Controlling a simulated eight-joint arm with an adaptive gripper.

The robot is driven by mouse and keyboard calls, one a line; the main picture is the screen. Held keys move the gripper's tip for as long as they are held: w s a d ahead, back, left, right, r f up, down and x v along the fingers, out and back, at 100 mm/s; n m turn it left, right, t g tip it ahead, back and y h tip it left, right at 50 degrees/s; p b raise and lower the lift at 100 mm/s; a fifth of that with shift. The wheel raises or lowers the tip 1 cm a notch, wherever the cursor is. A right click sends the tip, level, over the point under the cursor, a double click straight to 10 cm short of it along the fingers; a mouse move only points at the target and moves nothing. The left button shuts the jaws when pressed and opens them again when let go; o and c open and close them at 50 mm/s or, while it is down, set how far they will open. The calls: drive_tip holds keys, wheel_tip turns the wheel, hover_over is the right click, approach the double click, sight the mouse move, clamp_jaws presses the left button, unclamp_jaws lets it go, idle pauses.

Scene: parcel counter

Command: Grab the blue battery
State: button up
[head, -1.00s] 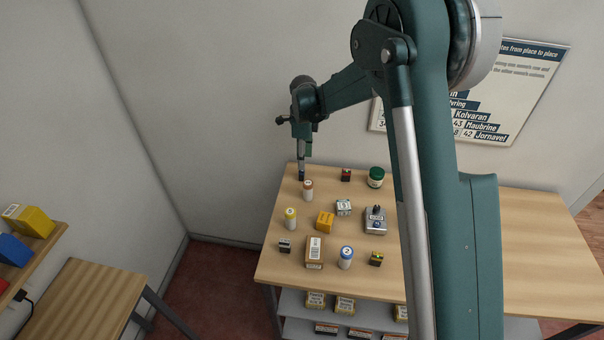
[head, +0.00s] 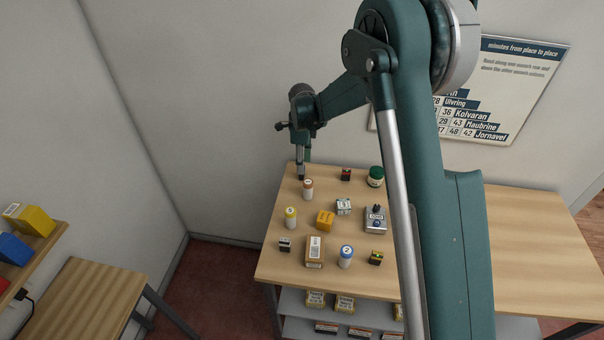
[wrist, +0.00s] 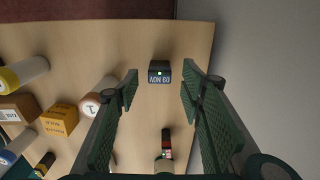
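The blue battery looks like a small dark block with a blue-black label and a green light (wrist: 159,73) in the wrist view. It stands on the counter (wrist: 190,40) near its far edge, between my fingertips in the picture. My gripper (wrist: 160,88) is open, with a finger on either side of the block and a gap to each. I cannot tell how far the fingertips are above or beside it. In the head view my gripper (head: 302,170) points down at the counter's back left corner and mostly hides the block.
A white cylinder with a brown top (head: 308,188) stands close by. A red-and-black block (head: 346,174) and a green jar (head: 376,176) are to the right. A yellow box (head: 325,220), a grey device (head: 375,219) and several other small items stand nearer. A wall rises behind the counter.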

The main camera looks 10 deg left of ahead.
drive_tip(key=shift+f, duration=2.6)
drive_tip(key=c, duration=1)
